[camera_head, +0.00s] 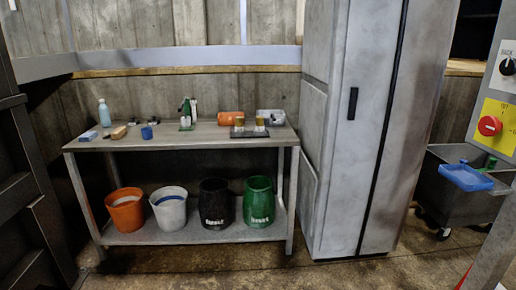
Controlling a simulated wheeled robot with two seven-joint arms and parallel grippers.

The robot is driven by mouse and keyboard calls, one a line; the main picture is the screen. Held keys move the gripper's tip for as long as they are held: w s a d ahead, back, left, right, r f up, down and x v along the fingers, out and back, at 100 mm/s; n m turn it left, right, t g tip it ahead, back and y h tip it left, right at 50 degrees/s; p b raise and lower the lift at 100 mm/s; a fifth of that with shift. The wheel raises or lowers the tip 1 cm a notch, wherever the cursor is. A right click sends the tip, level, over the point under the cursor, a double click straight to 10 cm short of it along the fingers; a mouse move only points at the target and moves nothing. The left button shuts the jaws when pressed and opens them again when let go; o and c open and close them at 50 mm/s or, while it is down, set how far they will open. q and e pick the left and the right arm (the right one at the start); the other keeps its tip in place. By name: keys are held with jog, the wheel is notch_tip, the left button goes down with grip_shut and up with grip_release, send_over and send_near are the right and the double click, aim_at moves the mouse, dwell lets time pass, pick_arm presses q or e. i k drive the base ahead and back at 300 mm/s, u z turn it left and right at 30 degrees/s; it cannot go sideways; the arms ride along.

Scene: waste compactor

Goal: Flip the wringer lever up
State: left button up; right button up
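A dark grey wheeled bin (452,205) stands on the floor at the right edge, partly cut off by a grey control post. A blue tray-like part (466,177) sits across its top, with small green pieces (490,164) behind it. I cannot tell whether this is the wringer, and I cannot make out a wringer lever or its position. Neither of my grippers is in view.
A metal table (200,136) holds bottles, cups and small items; several buckets, one of them orange (126,210), stand on its lower shelf. A tall grey cabinet (340,130) is shut. A panel with a red knob (489,126) is at right. The front floor is clear.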

aim_at(182, 106)
jog(key=u, duration=0.15)
jog(key=i, duration=2.6)
jog(key=u, duration=0.2)
